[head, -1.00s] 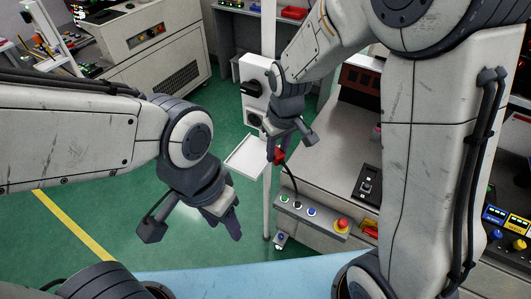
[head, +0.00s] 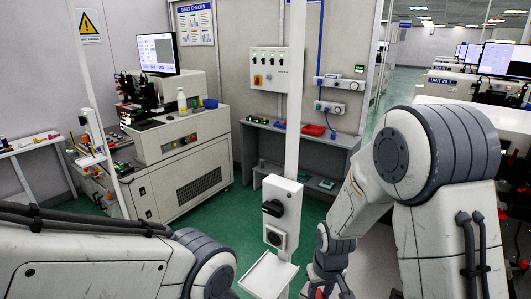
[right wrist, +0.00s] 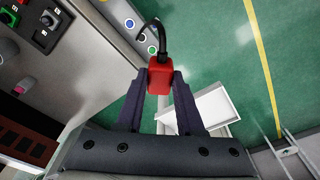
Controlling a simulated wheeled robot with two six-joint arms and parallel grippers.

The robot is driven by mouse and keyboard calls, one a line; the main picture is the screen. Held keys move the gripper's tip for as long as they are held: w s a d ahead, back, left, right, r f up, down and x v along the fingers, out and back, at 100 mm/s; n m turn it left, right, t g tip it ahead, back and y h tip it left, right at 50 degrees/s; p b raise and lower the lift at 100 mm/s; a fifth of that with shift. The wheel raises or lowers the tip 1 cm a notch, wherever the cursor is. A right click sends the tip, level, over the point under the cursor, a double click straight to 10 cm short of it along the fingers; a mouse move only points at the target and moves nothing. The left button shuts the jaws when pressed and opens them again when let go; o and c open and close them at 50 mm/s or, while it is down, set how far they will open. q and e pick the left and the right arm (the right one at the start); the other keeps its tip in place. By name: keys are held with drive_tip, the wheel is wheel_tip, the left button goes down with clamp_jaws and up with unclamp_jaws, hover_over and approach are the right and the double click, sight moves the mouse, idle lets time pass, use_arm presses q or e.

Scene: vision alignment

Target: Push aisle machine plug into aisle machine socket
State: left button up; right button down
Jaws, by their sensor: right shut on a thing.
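The red plug (right wrist: 160,77), with a black cable, is between the two fingers of my right gripper (right wrist: 158,82), which is shut on it. In the head view my right gripper (head: 328,287) is at the bottom edge, with only a bit of red showing below it. A white box (head: 288,194) on a post carries a black rotary knob and, below it, a round dark socket (head: 276,237). The gripper is to the right of and below the socket, apart from it. My left arm enters at lower left; its gripper is out of frame.
A white tray (head: 262,280) juts from the post below the socket; the right wrist view also shows it (right wrist: 222,103). A grey bench (head: 325,139) with red and blue bins stands behind. A white machine cabinet (head: 196,160) is at left. Green floor is open between them.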

drive_tip(key=s+d+f+m, duration=0.2)
drive_tip(key=d+f, duration=0.3)
drive_tip(key=f, duration=0.1)
drive_tip(key=shift+f, duration=0.25)
drive_tip(key=shift+s, duration=0.1)
drive_tip(key=s+f, duration=0.4)
drive_tip(key=f, duration=1.1)
